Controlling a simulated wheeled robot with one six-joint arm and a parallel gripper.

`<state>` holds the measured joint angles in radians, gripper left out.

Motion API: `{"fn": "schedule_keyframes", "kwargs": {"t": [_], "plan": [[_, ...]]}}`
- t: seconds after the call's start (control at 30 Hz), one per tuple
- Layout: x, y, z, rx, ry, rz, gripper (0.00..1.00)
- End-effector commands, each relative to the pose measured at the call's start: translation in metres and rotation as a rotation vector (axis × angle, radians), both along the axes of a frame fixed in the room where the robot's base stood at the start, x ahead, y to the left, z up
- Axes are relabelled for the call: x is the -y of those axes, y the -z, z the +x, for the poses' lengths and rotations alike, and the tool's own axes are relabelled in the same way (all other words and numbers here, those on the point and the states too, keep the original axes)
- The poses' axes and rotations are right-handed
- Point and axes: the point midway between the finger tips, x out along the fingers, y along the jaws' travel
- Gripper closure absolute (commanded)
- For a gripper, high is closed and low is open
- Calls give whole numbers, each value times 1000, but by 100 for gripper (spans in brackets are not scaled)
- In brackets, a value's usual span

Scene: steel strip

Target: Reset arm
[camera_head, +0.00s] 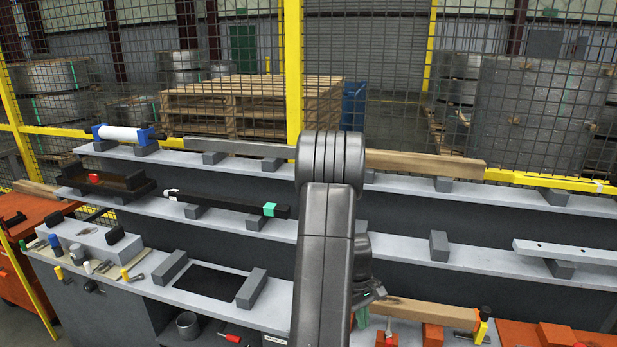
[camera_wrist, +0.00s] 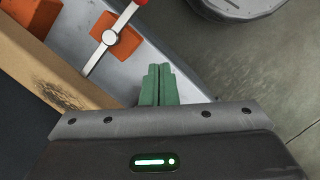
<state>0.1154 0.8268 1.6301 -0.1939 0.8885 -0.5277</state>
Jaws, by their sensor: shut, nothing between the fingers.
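My gripper shows at the bottom centre of the wrist view, its green fingers (camera_wrist: 158,86) together with nothing between them. In the head view my arm rises from the bottom centre and folds over, hiding part of the shelves. A bit of the gripper (camera_head: 362,316) shows low beside the arm, above the front bench. In the wrist view the fingers are over the edge of a grey bench (camera_wrist: 190,75), beside a wooden beam (camera_wrist: 45,75).
Grey stepped shelves (camera_head: 400,190) carry a wooden beam (camera_head: 425,163), a black bar (camera_head: 228,202) and a light metal bar (camera_head: 570,252). A black mat (camera_head: 210,282) lies between grey blocks. Orange blocks (camera_head: 555,335) stand at lower right. A yellow-framed mesh fence (camera_head: 293,70) stands behind.

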Motion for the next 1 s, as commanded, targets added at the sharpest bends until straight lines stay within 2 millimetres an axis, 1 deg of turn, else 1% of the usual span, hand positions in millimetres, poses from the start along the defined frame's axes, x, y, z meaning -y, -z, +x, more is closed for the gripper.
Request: {"fn": "schedule_keyframes", "kwargs": {"t": [0.1, 0.23, 0.3, 0.47, 0.83, 1.0], "plan": [[2, -2, 9, 0, 118, 0, 100], [4, -2, 16, 0, 218, 0, 100], [2, 1, 21, 0, 226, -1, 100], [0, 0, 28, 1, 222, 0, 100], [-1, 0, 27, -1, 220, 0, 100], [-8, 0, 14, -20, 207, 3, 100]]}}
